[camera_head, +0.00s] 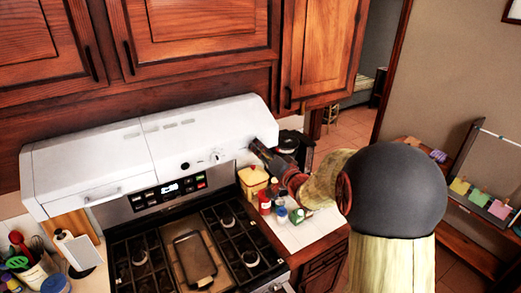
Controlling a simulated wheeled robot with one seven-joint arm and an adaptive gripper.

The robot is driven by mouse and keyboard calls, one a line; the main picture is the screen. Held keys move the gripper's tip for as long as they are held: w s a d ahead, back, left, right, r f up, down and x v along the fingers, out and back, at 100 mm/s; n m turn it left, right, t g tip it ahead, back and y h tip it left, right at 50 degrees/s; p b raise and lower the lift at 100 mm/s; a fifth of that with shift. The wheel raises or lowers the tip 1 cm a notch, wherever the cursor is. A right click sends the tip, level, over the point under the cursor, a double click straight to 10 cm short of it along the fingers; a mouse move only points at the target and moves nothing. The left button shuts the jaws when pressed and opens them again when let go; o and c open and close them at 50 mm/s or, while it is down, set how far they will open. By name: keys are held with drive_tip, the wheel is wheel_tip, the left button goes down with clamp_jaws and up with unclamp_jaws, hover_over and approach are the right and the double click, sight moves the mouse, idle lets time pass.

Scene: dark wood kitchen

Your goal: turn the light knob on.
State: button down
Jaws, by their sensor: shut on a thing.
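The white range hood (100,155) hangs under the wooden cabinets, above the stove. On its front face I see a small dark round fitting (185,166) and a pale round knob (216,157). My gripper (254,147) reaches in from the right, with its fingertips at the right end of that face. It is shut on a small part there, which the fingers hide. I take this to be the light knob, but its turned position cannot be seen. The pale knob is to the left of the fingers and apart from them.
Below the hood is the gas stove (160,258) with a dark griddle. A yellow canister (252,181) and several bottles stand on the counter under my gripper. A cabinet door (318,50) is just above. Utensils (22,258) stand at lower left.

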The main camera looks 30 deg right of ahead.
drive_tip(key=c, duration=1.5)
unclamp_jaws()
drive_tip(key=s, duration=1.2)
drive_tip(key=shift+d, duration=0.2)
